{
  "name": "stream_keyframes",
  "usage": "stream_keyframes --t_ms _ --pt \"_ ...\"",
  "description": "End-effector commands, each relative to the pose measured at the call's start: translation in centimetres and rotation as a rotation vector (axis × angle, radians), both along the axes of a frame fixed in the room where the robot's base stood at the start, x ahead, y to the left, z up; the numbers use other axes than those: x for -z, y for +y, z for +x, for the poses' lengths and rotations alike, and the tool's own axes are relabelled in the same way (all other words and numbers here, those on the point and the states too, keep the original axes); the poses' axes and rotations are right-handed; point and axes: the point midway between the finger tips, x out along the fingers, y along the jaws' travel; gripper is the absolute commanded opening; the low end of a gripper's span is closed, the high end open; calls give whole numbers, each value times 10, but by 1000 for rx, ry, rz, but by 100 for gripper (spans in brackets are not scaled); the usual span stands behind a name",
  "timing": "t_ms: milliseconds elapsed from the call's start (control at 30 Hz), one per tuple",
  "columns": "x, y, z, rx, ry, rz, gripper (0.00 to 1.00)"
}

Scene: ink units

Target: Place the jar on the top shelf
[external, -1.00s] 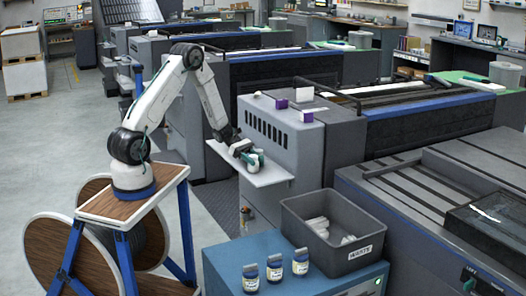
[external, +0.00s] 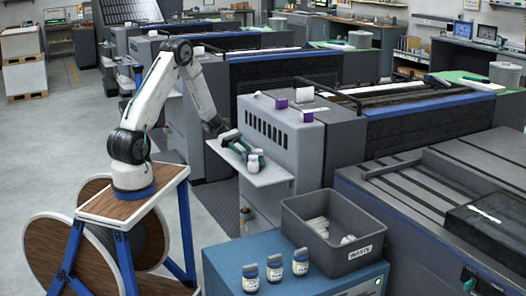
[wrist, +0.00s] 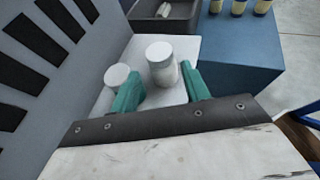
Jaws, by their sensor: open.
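Two white jars stand upright side by side on a white shelf (external: 272,177) fixed to the side of the grey press. The nearer jar (external: 253,164) and the other jar (external: 259,154) both show clear of the fingers in the external view. My gripper (external: 234,142) is open and empty, just left of them. In the wrist view, one jar (wrist: 160,66) lies ahead of the gap between the teal fingers (wrist: 160,92). The other jar (wrist: 117,76) is left of it, partly hidden by the left finger.
The grey press wall (wrist: 60,75) is close on the left in the wrist view.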

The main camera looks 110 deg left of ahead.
Motion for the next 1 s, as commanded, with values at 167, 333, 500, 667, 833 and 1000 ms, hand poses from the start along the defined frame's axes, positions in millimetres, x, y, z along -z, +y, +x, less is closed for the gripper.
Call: stream_keyframes --t_ms 167,333,500,667,833,1000 --pt "-12 11 -25 -3 0 1 46" --pt "-21 10 -30 19 2 12 46" --pt "-60 -42 8 232 19 127 46" --pt "-116 -142 48 599 31 336 46" --pt "-161 -247 53 991 14 575 46" --pt "-193 -336 28 1365 -35 825 46"
